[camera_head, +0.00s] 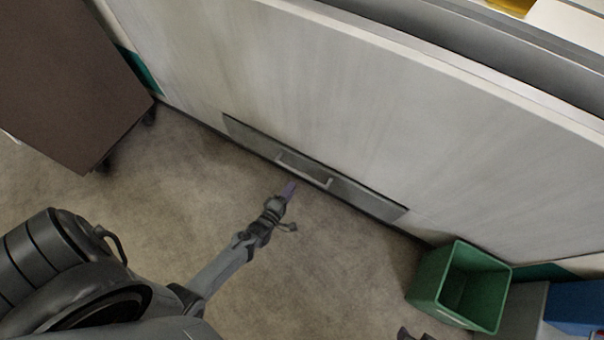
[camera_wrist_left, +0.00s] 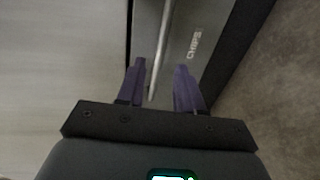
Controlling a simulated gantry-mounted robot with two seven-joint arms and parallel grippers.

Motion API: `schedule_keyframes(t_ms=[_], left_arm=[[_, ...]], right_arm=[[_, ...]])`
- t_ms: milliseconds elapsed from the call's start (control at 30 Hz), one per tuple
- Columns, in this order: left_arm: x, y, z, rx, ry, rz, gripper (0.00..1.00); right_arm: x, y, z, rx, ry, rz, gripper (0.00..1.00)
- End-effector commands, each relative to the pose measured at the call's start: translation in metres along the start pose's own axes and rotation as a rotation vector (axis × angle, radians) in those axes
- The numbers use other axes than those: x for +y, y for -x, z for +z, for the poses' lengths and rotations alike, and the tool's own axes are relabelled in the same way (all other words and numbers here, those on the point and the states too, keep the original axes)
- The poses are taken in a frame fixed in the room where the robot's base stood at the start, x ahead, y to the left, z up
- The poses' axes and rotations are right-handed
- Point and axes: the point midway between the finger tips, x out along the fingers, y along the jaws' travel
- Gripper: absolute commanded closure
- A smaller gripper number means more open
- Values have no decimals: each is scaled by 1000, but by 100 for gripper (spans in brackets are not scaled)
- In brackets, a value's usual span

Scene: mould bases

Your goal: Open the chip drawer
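The chip drawer (camera_head: 352,191) is a long grey panel low in the pale cabinet front, and it looks shut and flush. Its light bar handle (camera_head: 303,168) sticks out at the middle. In the left wrist view the drawer front (camera_wrist_left: 189,66) carries the label "CHIPS", and the handle (camera_wrist_left: 161,48) runs between my purple fingertips. My left gripper (camera_head: 289,189) is open, right at the handle; the fingers (camera_wrist_left: 161,75) stand apart on either side of it, with no clear contact. A small dark piece at the bottom edge may be my right gripper (camera_head: 406,333); its fingers cannot be made out.
A green bin (camera_head: 428,277) stands on the floor right of the drawer, beside a grey box (camera_head: 522,312) and a blue box (camera_head: 577,303). A brown cabinet (camera_head: 70,75) stands at the upper left. The carpet (camera_head: 345,265) in front of the drawer is clear.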

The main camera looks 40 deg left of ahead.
Motion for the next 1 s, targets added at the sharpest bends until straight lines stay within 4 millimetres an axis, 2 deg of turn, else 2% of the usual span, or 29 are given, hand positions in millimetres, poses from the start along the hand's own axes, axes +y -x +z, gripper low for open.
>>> schedule_keyframes(t_ms=[300,500,700,1000], left_arm=[[-5,-51,-1,0,-1,1,64],[-4,-78,0,0,-1,0,64],[-2,-92,-1,0,-2,-1,64],[-1,-95,-1,0,-1,-2,64]], right_arm=[[0,-30,8,5,-1,1,57],[-1,-46,14,1,-1,1,57],[-1,-52,16,1,-1,1,57],[-1,-52,16,1,0,1,57]])
